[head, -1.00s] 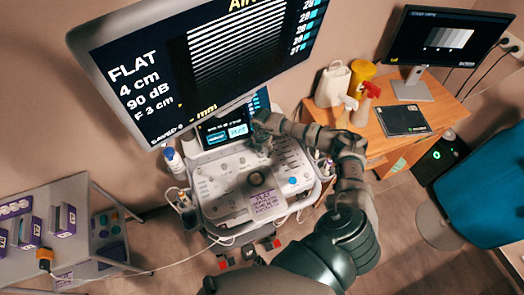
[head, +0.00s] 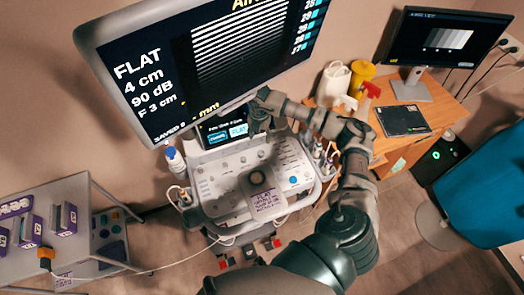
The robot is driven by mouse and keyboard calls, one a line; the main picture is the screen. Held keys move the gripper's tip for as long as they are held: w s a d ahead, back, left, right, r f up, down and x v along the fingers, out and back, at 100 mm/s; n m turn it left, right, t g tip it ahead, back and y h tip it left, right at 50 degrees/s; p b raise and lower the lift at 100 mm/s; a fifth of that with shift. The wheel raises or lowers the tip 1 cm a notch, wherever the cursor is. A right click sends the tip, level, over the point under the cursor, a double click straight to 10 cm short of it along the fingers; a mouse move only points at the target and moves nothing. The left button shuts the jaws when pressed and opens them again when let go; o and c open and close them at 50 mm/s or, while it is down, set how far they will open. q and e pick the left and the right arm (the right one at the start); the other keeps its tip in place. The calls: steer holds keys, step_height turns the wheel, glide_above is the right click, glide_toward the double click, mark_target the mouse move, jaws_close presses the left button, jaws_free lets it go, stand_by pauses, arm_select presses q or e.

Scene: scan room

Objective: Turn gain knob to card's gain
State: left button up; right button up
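The ultrasound console panel (head: 225,174) carries small knobs, sliders and a blue knob (head: 293,180). I cannot tell which one is the gain knob. A lilac card (head: 265,201) with small dark print headed "FLAT" lies at the panel's front edge; its smaller lines are not readable. The large monitor (head: 150,75) reads "FLAT, 4 cm, 90 dB, F 3 cm". My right gripper (head: 258,130) hangs over the back of the panel, in front of the touchscreen (head: 219,133); its fingers are too small to judge. My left gripper is out of view.
A wooden desk (head: 440,105) with a second monitor (head: 445,40) and spray bottles is at the right. A metal cart (head: 65,195) is at the left.

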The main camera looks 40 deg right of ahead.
mark_target(261, 152)
steer(key=f+n, duration=0.2)
steer(key=f, duration=0.1)
steer(key=f+n, duration=0.3)
steer(key=f, duration=0.1)
steer(key=d+f+n, duration=0.1)
steer(key=f+n, duration=0.1)
steer(key=f, duration=0.1)
steer(key=shift+f+n, duration=0.3)
steer(key=shift+f, duration=0.05)
steer(key=shift+a+f+p, duration=0.2)
steer(key=shift+f+p, duration=0.1)
steer(key=shift+f, duration=0.2)
steer(key=shift+a, duration=0.1)
steer(key=shift+a, duration=0.1)
